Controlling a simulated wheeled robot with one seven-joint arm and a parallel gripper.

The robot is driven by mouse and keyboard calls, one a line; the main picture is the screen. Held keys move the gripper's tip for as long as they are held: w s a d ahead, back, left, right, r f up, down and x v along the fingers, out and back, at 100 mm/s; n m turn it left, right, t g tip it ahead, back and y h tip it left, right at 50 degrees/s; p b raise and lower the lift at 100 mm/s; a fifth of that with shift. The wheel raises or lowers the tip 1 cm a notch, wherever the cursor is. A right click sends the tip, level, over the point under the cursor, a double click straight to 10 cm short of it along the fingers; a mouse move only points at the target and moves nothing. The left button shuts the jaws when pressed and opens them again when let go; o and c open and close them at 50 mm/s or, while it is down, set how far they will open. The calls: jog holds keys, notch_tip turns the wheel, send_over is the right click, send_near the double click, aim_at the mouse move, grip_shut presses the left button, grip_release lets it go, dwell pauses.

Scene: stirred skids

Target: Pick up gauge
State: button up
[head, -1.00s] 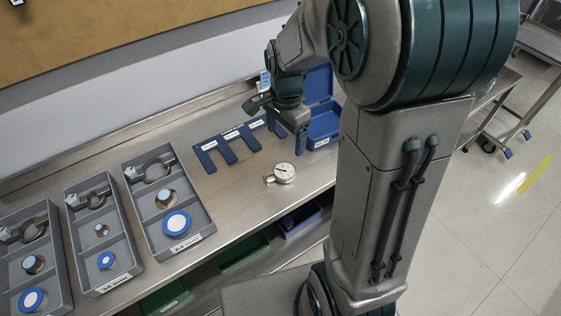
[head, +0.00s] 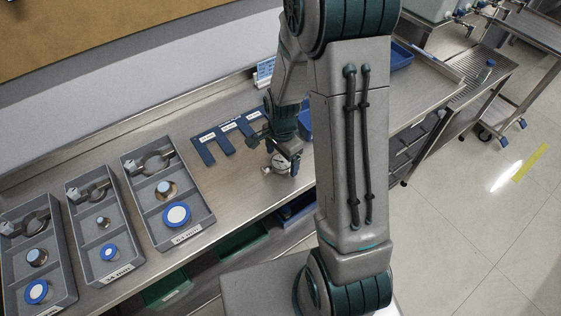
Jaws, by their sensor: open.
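The gauge (head: 279,164) is a small round dial with a pale face and a short stem, lying on the steel bench top to the right of the trays. My gripper (head: 282,162) points down right at the gauge, with its fingers around or just above it. The gripper is open. Its fingers and wrist hide part of the dial, and I cannot tell whether they touch it.
A blue slotted holder (head: 207,152) with white labels lies just behind and left of the gauge. Several grey trays (head: 209,221) with clamps and discs stand at left. A blue box (head: 305,122) is partly hidden behind my arm. Green bins (head: 243,241) sit under the bench.

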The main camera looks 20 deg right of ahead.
jog(key=shift+f, duration=0.6)
jog(key=c, duration=1.1)
jog(key=shift+r, duration=0.1)
